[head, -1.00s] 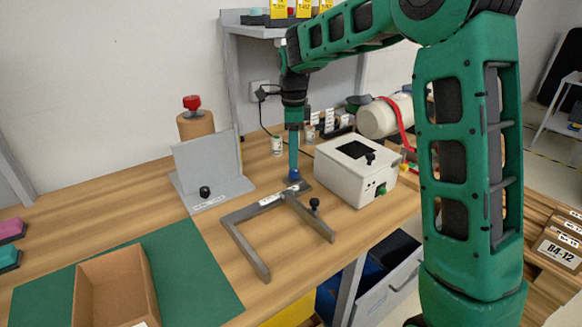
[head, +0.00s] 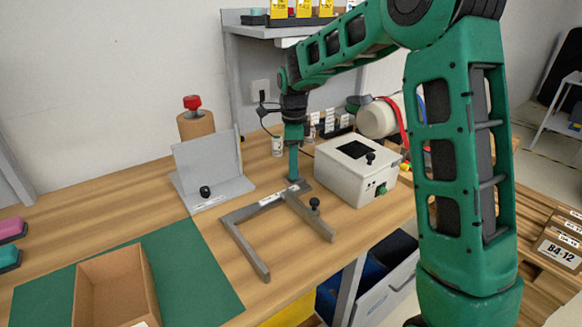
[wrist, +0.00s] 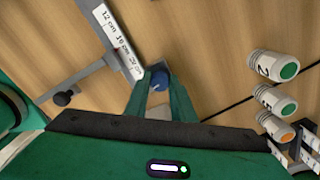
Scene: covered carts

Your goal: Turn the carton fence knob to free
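The carton fence (head: 247,252) is a grey, roughly U-shaped frame lying on the wooden bench. It carries a white scale strip, which also shows in the wrist view (wrist: 113,33). A blue round knob (wrist: 158,79) sits at the fence's back end. A black knob (head: 314,203) is on its right bar. My gripper (head: 293,178) points straight down at the back of the fence. In the wrist view, its two green fingers stand on either side of the blue knob. Whether they touch it is unclear. In the head view the fingers hide the knob.
A white box (head: 345,185) with a black top window stands close right of my gripper. A grey angled stand (head: 212,165) is to the left. Small white containers (wrist: 274,66) are near the fingers. An open cardboard carton (head: 112,285) sits on a green mat (head: 197,262).

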